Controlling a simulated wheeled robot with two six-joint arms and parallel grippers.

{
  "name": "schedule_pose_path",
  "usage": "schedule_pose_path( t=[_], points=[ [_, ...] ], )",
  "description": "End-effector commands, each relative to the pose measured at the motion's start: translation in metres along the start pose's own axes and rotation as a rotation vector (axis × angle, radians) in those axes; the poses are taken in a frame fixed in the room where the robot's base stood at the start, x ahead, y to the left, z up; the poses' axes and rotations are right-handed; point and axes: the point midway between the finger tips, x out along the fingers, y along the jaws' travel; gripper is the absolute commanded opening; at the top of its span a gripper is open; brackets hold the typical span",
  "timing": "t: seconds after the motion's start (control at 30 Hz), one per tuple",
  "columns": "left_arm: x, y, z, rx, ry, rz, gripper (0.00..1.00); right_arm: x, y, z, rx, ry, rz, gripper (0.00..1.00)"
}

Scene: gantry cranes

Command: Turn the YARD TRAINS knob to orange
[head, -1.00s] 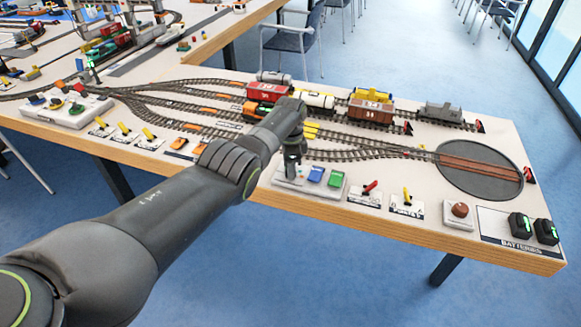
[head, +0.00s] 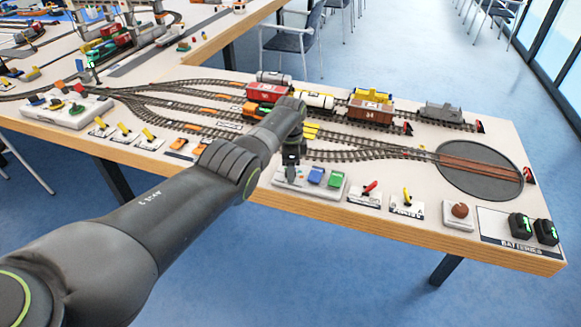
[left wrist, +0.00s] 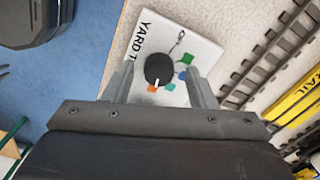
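In the left wrist view the white YARD TRAINS panel (left wrist: 202,46) carries a round black knob (left wrist: 158,68). Its white pointer line faces down in the picture, near the orange mark (left wrist: 153,89) and the teal mark (left wrist: 168,87). My left gripper (left wrist: 159,70) is open, one finger on each side of the knob with visible gaps. In the head view my left gripper (head: 291,174) points down over the panel's left part and hides the knob. My right gripper is not seen.
Blue (head: 316,176) and green (head: 335,179) blocks are just right of my gripper. A red lever (head: 370,187), a yellow lever (head: 407,196) and a brown button (head: 460,210) stand along the front edge. Tracks with train cars lie behind.

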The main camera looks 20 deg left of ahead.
Motion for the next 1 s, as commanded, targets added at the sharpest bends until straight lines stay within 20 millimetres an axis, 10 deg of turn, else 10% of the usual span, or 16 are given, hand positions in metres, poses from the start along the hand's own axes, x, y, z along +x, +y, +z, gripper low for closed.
schedule_pose_path(
  t=[0.37,1.0],
  points=[
    [-0.012,0.000,0.000,0.000,-0.001,0.002,0.51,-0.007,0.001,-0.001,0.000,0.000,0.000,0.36],
    [-0.142,-0.001,0.000,-0.001,0.000,-0.003,0.51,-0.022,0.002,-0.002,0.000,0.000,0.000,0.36]
  ],
)
